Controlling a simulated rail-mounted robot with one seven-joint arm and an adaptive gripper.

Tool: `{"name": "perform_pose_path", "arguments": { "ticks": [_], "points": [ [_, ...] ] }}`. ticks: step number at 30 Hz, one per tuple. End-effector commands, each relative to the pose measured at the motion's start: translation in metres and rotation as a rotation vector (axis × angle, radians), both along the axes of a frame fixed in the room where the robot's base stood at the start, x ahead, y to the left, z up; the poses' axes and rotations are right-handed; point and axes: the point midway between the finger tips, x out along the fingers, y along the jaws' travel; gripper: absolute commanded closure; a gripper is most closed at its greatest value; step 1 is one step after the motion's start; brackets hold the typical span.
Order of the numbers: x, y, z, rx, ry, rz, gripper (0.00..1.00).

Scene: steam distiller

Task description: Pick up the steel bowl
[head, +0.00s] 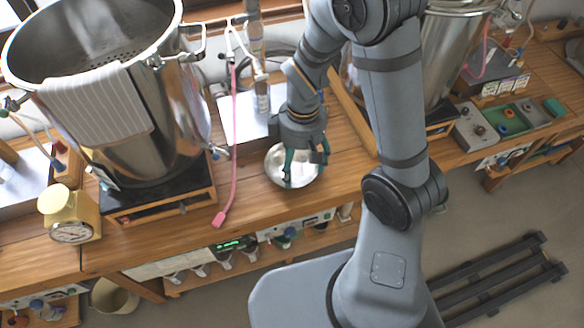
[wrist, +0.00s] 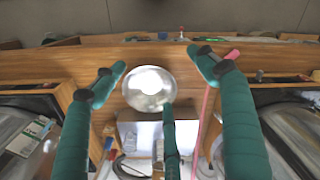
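The steel bowl (head: 304,174) is small, round and shiny. It sits upright on the wooden bench near the front edge, and shows in the wrist view (wrist: 149,88) at upper middle. My gripper (head: 303,166) is over the bowl, pointing down, and hides part of it. In the wrist view my gripper (wrist: 160,80) has green fingers spread wide, one left and others right of the bowl. A third, thinner finger overlaps the bowl's lower right rim in the picture. The fingers are open with nothing gripped; I cannot tell whether any finger touches the bowl.
A large steel pot (head: 165,110) with a striped cloth (head: 95,105) stands left of the bowl. A pink tube (head: 232,150) hangs between them. A yellow scale (head: 70,212) is at far left. Another steel pot (head: 445,60) stands behind my arm at right. Some bare wood (head: 345,160) lies right of the bowl.

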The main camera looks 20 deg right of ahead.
Motion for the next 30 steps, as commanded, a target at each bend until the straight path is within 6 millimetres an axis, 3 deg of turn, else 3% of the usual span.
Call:
{"name": "perform_pose_path", "arguments": {
  "ticks": [23,30],
  "points": [
    [0.0000,0.0000,0.0000,0.000,0.000,0.000,0.74],
    [-0.0001,0.0001,-0.0004,-0.001,0.001,0.001,0.75]
  ]
}}
